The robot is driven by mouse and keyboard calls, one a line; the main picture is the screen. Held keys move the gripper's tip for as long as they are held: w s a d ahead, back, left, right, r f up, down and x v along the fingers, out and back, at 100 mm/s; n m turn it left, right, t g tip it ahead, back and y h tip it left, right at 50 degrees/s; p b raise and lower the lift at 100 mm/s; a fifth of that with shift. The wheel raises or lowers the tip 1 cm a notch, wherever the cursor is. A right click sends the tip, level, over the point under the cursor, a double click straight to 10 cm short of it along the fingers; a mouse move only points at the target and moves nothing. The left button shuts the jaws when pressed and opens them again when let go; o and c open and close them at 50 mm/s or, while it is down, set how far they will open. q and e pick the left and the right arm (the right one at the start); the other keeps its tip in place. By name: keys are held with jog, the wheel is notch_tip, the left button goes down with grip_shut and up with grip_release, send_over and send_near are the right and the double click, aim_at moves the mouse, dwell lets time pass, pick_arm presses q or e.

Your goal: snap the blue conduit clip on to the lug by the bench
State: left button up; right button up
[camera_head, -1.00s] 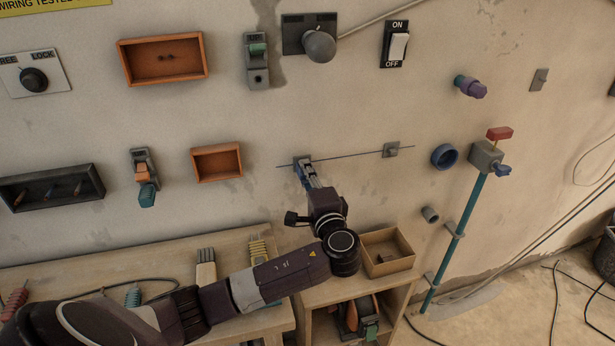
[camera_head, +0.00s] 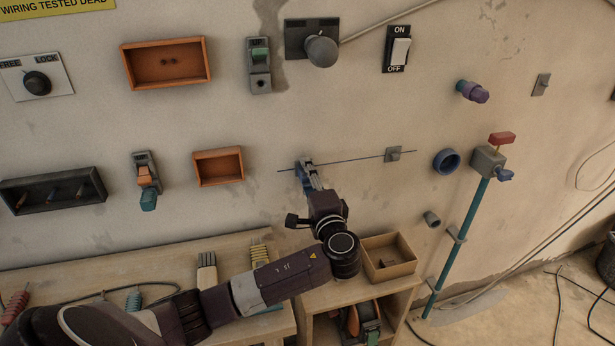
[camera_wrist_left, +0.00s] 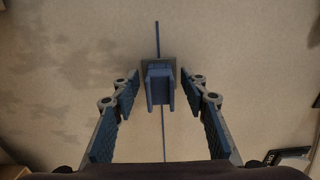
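The blue conduit clip (camera_wrist_left: 160,84) shows in the left wrist view. It sits against a small grey lug plate (camera_wrist_left: 172,66) on the wall, over a thin blue line (camera_wrist_left: 157,38) that runs past the plate. My left gripper (camera_wrist_left: 162,88) is open, with one finger on each side of the clip and a visible gap to each. In the head view the left gripper (camera_head: 306,172) is at the wall above the bench (camera_head: 180,258) and mostly hides the clip and lug. My right gripper is in neither view.
A second grey lug (camera_head: 393,154) sits at the line's right end. An orange tray (camera_head: 218,166) is on the wall to the left, a blue ring (camera_head: 446,161) to the right.

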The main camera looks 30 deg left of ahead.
pick_arm(q)
jog(key=shift+s+d, duration=0.3)
jog(key=shift+d, duration=0.2)
jog(key=v, duration=1.1)
jog(key=shift+s+f, duration=0.1)
